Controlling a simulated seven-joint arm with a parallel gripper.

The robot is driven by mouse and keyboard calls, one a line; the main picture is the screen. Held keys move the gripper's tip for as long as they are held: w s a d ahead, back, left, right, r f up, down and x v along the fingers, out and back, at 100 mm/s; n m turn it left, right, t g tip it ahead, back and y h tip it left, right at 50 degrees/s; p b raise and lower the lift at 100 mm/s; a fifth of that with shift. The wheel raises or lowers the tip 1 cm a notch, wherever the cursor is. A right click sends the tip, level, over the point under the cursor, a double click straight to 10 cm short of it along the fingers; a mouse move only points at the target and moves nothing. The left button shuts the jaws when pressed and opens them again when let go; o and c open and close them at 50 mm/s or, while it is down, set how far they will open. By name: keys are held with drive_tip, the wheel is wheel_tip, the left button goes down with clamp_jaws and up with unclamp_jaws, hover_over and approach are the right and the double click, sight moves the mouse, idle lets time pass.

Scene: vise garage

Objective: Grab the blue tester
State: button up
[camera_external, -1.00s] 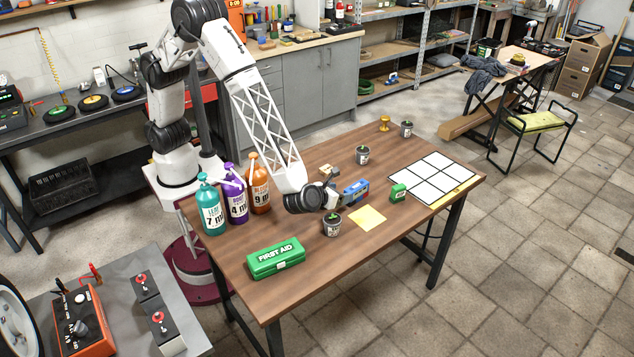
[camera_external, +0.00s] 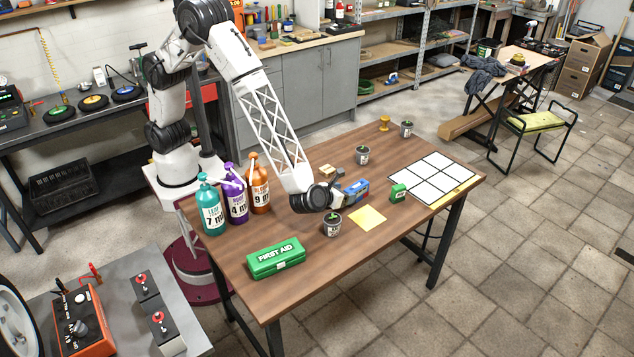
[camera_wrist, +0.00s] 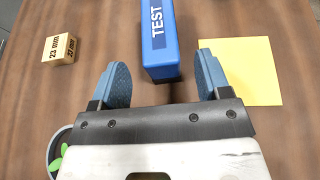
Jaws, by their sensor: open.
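The blue tester (camera_external: 359,189) is a small blue box standing on the wooden table. In the wrist view the blue tester (camera_wrist: 158,38) has a "TEST" label on its top and lies ahead, roughly between the lines of my fingers. My gripper (camera_wrist: 160,80) is open, with blue-grey finger pads on either side and nothing held. The near end of the tester reaches about level with the fingertips. In the external view my gripper (camera_external: 342,200) is low over the table, just left of the tester and partly hidden by the wrist.
A small wooden "23 mm" block (camera_wrist: 60,49) lies left of the tester, and a yellow sheet (camera_wrist: 250,72) lies right. A potted plant (camera_external: 332,224) stands close to my gripper.

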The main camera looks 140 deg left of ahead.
sight(353, 191)
drive_tip(key=shift+x, duration=2.6)
drive_tip(key=c, duration=1.1)
drive_tip(key=shift+r, duration=0.15)
drive_tip(key=shift+r, duration=4.9)
